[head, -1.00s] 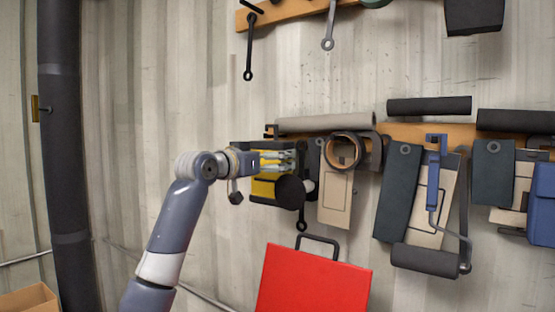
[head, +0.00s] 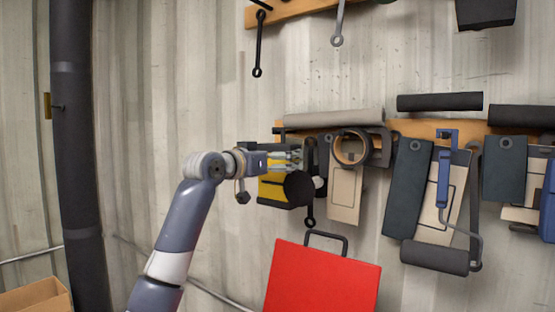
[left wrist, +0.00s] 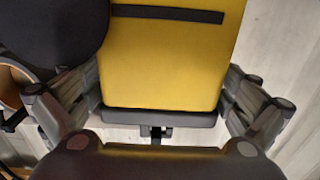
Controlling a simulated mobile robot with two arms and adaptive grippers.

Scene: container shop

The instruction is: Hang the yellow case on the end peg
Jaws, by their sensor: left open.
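The yellow case (head: 271,189) with dark edges hangs at the left end of the wooden peg rail, partly behind a round black part. In the left wrist view its yellow face (left wrist: 165,60) fills the top middle, with a dark strip across it and a dark edge below. My left gripper (head: 296,157) is at the case's upper part. It is open, with one finger to each side of the case in the left wrist view. The end peg and any contact with it are hidden. My right gripper is out of view.
Just right of the case hang a tape ring (head: 352,147) and a beige card (head: 344,194). A red case (head: 322,282) with a black handle is below. A dark pipe (head: 78,160) runs down the left. The wall between pipe and arm is bare.

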